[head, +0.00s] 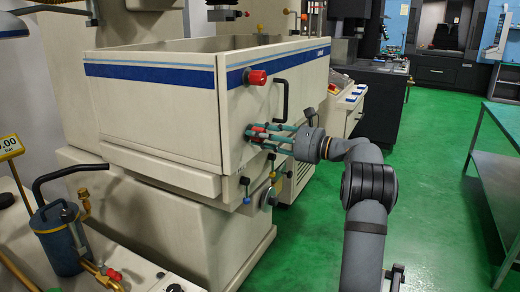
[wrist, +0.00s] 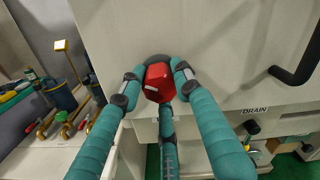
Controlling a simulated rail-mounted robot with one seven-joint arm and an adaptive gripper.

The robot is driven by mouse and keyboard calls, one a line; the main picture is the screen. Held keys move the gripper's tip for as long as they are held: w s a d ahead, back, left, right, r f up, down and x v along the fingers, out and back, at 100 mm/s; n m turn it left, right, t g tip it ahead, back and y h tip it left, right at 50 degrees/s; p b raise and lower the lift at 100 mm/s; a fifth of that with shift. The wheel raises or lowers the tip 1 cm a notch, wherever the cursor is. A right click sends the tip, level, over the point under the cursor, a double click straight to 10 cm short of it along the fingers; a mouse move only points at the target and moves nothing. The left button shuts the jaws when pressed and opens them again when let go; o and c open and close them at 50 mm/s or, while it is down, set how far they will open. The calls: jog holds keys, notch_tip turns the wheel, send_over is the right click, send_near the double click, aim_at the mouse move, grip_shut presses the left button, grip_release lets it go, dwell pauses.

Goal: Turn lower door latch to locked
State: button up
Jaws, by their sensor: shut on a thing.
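The lower door latch is a red knob on a dark round base, on the cream door (head: 240,105) of the machine tank. In the wrist view the red lower latch (wrist: 158,80) sits between the fingertips of my gripper (wrist: 160,90), with teal fingers at its left and right and a third below it. My gripper (head: 259,132) reaches the door from the right in the head view and is shut on the latch. The fingers hide most of the latch there. The upper latch (head: 256,77) is a separate red knob higher on the door.
A black door handle (head: 281,98) stands out right of the latches; it also shows in the wrist view (wrist: 300,60). Below are drain valve levers (head: 245,190). A blue canister (head: 62,235) stands at left. Green floor is open at right, before a green table (head: 497,140).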

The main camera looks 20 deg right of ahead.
jog(key=n+b, duration=0.3)
jog(key=shift+f, duration=0.1)
jog(key=shift+n+b, duration=0.85)
jog(key=shift+n, duration=0.25)
jog(key=shift+r, duration=0.2)
jog(key=o, duration=1.1)
jog(key=shift+o, duration=0.2)
jog(key=shift+f, duration=0.1)
jog(key=v, duration=1.2)
